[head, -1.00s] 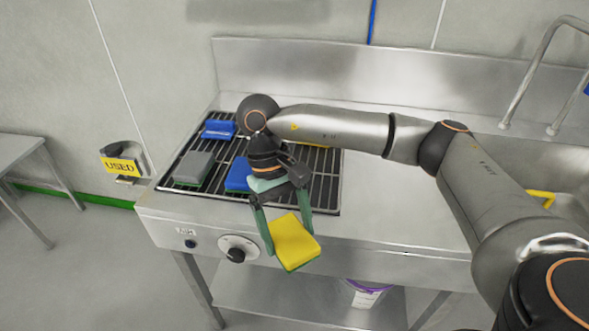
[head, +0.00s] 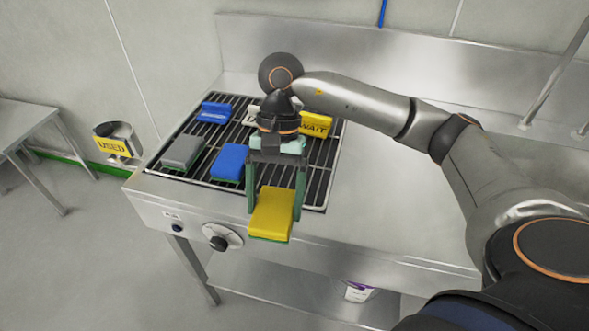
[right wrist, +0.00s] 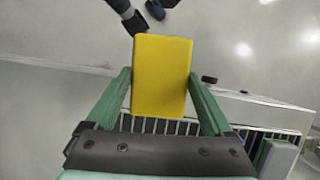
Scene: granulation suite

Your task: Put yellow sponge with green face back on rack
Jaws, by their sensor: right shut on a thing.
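The yellow sponge with a green face (head: 272,212) is between the fingers of my right gripper (head: 272,205), yellow side up and green at its lower edge. In the head view it is over the front edge of the black-barred rack (head: 200,184) set in the steel counter. My right gripper is shut on it. The right wrist view shows the yellow face (right wrist: 161,76) between the two green fingers, with the rack bars (right wrist: 160,126) below it. Whether the sponge touches the rack is unclear. My left gripper is not in view.
A knob (head: 220,238) is on the counter front. The counter's right side is clear.

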